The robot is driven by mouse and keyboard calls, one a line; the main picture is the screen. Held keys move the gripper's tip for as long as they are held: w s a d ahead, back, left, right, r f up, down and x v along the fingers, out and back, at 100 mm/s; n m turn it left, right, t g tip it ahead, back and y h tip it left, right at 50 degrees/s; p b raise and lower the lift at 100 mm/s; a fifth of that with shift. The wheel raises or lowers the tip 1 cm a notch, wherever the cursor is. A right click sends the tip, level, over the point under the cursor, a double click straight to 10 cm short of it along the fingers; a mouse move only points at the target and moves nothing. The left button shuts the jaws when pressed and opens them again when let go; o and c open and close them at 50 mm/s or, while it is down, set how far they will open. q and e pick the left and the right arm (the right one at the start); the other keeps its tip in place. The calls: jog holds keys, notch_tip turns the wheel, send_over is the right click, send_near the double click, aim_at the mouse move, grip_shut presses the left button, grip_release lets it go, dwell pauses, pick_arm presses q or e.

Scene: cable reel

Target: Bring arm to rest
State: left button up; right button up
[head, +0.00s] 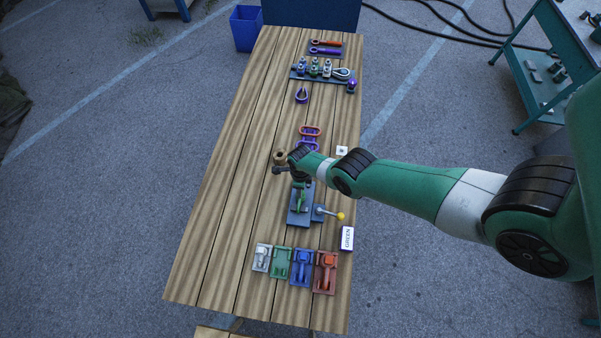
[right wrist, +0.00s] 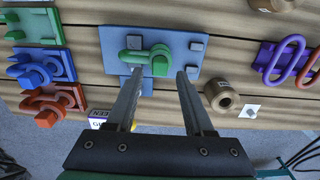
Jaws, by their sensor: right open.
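My right arm reaches in from the right in the head view, with its gripper over the middle of the table (head: 215,210). In the right wrist view my right gripper (right wrist: 160,78) is open, with nothing held between its two fingers. Beyond the fingertips is a blue plate (head: 293,216) carrying a green hook-like part (right wrist: 158,58). The hook shows between and just past the fingertips; I cannot tell whether they touch it. In the head view the gripper partly hides the plate's far end. My left gripper is not in view.
A yellow-knobbed lever (head: 340,216) and a box marked GREEN (head: 347,238) are right of the plate. Coloured latch blocks (head: 302,266) line the near end. A brown ring (right wrist: 222,95) and purple link (right wrist: 283,58) lie close by. The table's left side is clear.

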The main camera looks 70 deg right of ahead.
jog(key=shift+f+b, duration=1.45)
jog(key=shift+f, duration=0.3)
grip_shut()
jog(key=n, duration=0.6)
jog(key=shift+r, duration=0.1)
jog(key=n, duration=0.5)
jog(key=shift+n, duration=0.4)
jog(key=n, duration=1)
